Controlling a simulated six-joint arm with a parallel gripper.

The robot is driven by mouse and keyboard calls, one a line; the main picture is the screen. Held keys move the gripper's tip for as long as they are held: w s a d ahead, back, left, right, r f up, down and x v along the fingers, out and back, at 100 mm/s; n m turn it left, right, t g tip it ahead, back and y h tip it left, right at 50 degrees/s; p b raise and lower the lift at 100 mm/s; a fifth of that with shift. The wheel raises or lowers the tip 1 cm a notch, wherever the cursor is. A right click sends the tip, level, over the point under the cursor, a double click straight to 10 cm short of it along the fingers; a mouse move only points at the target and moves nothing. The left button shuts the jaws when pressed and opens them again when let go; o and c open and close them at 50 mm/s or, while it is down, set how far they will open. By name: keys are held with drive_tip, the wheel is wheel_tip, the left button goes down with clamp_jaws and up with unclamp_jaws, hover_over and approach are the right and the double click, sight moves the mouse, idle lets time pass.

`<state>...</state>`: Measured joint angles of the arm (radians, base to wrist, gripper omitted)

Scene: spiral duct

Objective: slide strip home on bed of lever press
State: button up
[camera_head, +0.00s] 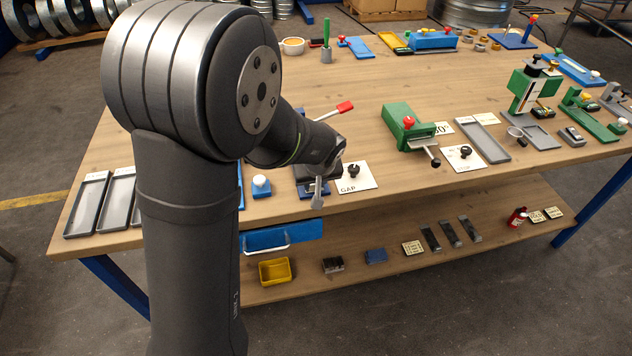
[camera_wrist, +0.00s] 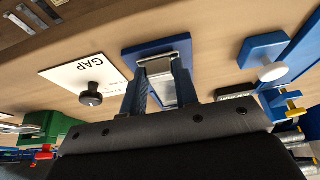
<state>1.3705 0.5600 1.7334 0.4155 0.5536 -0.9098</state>
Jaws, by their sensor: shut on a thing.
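My gripper (camera_wrist: 157,70) is low over a blue plate (camera_wrist: 128,54) near the bench's front edge. Its two fingers are closed around a bright silver, strip-like metal piece (camera_wrist: 163,88). The piece lies over the plate, one end between the fingertips; whether it touches the plate is unclear. In the head view, my gripper (camera_head: 318,188) is over the same blue plate (camera_head: 303,191), and my wrist hides most of it. A red-handled lever (camera_head: 345,107) sticks out behind my forearm; my arm hides its base. I cannot tell how the lever joins the plate.
A white GAP card (camera_head: 356,178) with a black knob lies just right of the plate. A blue block with a white knob (camera_head: 261,186) stands left of it. A green clamp-like fixture (camera_head: 404,126) is farther right. Grey trays (camera_head: 88,204) sit at far left.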

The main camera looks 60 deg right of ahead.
drive_tip(key=shift+w+d+f, duration=0.1)
drive_tip(key=shift+w+d, duration=1.2)
drive_tip(key=shift+w+d+f, duration=0.1)
drive_tip(key=shift+w+d, duration=0.1)
drive_tip(key=o, duration=1.6)
drive_tip(key=shift+r, duration=3.5)
drive_tip(key=shift+f, duration=0.15)
drive_tip(key=shift+f, duration=3.4)
drive_tip(key=shift+r, duration=0.15)
